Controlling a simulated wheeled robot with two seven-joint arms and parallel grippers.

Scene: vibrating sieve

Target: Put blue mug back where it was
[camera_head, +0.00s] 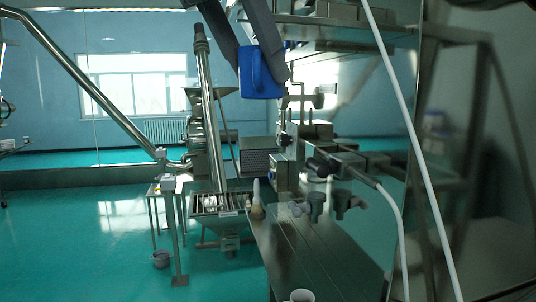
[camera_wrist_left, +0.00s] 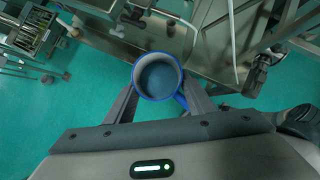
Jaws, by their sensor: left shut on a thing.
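The blue mug (camera_head: 262,84) is held up in the air near the top middle of the head view, in front of the shelf and window area. My left gripper (camera_head: 263,66) reaches down from above, with a finger on each side of the mug. In the left wrist view the blue mug (camera_wrist_left: 157,56) shows its round rim and greyish inside, between the two fingers of the left gripper (camera_wrist_left: 160,92). Its handle lies beside the right-hand finger. My right gripper does not show.
A steel bench (camera_head: 318,258) runs below, with a white cup (camera_head: 301,295) at its near edge. Several valves or taps (camera_head: 318,203) stick out above the bench. A steel shelf (camera_head: 345,30) is at upper right. The sieve machine (camera_head: 222,203) stands left, with open green floor around it.

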